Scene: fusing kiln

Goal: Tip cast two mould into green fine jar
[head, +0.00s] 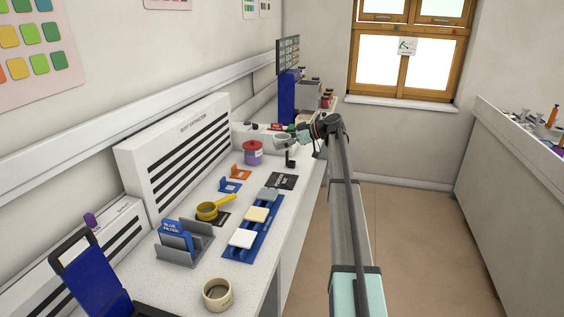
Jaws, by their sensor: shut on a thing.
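My gripper (297,138) is at the far part of the white bench, shut on a small pale grey, rounded thing (282,140). This may be the cast two mould, but it is too small to tell. It is held above the bench. A green spot (291,128) shows just behind it, beside a red one; it may be the green fine jar, mostly hidden by my gripper and the held thing. A blue tray (238,253) nearer on the bench carries white, cream and grey square blocks.
A black mat (283,182), orange and blue stands, a yellow-handled sieve (208,210), a grey rack (187,248) and a cream pot (217,294) occupy the bench. The dust extractor (180,147) lines the wall.

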